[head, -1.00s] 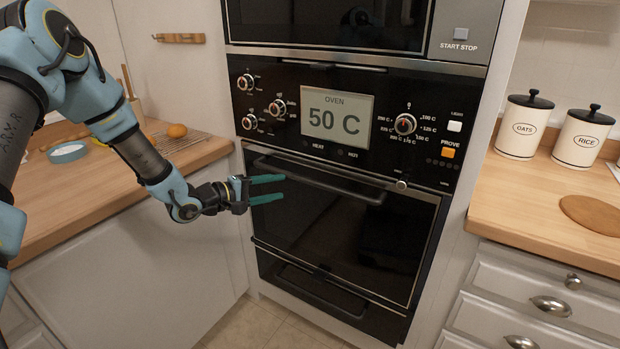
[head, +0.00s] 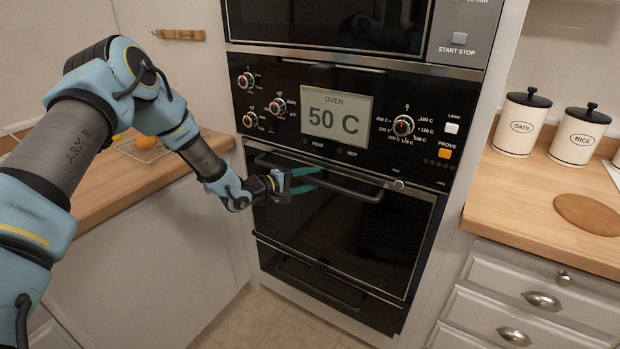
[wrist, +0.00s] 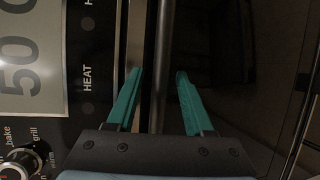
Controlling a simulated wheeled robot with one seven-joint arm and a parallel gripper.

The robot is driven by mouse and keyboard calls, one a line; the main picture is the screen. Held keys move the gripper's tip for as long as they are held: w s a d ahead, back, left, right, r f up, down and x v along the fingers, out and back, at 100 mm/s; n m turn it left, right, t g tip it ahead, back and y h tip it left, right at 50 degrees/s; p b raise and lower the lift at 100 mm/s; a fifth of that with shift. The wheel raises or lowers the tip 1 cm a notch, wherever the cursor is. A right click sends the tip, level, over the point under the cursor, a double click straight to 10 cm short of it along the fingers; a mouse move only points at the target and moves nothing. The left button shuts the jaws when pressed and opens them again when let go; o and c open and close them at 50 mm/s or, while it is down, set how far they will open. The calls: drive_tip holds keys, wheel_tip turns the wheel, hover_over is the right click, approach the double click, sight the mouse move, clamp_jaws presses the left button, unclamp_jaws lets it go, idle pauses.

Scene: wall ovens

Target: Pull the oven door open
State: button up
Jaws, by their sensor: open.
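The oven door (head: 340,225) is a dark glass panel below the control panel, and it is shut. Its handle (head: 345,188) is a long dark bar across the top of the door. My gripper (head: 318,179) is open, with teal fingers at the left part of the handle. In the wrist view, the handle (wrist: 161,50) runs between the two spread fingers of my gripper (wrist: 157,80). Neither finger visibly presses on the bar. How deep the bar sits between the fingers is hard to tell.
The control panel (head: 350,118) with knobs and a "50 C" display is just above the door. A second, lower door (head: 320,290) is below. Wooden counters stand left (head: 130,178) and right (head: 520,205), the right one with canisters. The floor (head: 240,322) in front looks clear.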

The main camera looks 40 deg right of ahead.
drive_tip(key=shift+c, duration=0.2)
clamp_jaws()
idle(1.1)
